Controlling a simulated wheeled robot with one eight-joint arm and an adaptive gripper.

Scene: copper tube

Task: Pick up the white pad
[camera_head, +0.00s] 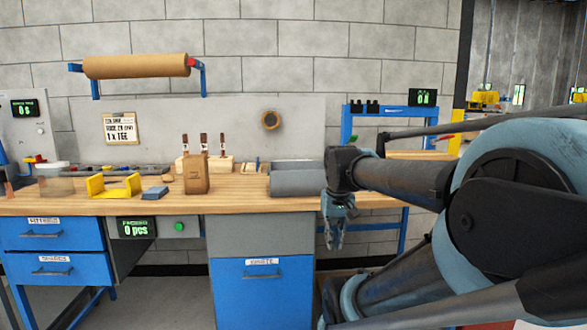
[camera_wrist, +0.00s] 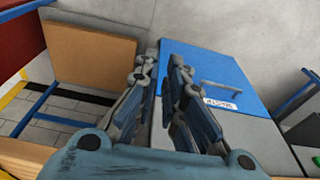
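I cannot make out a clearly white pad. A small flat grey-blue block (camera_head: 155,193) lies on the wooden workbench (camera_head: 240,200), right of the yellow holder. A white-topped round item (camera_head: 52,167) sits at the bench's left; I cannot tell whether it is a pad or a container lid. My gripper (camera_head: 335,246) hangs fingers down at the right, in front of the bench and far from both. In the wrist view my gripper (camera_wrist: 162,62) is open, with a narrow empty gap between its fingers. Neither item shows in the wrist view.
The bench front between block and cylinder has bare wood.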

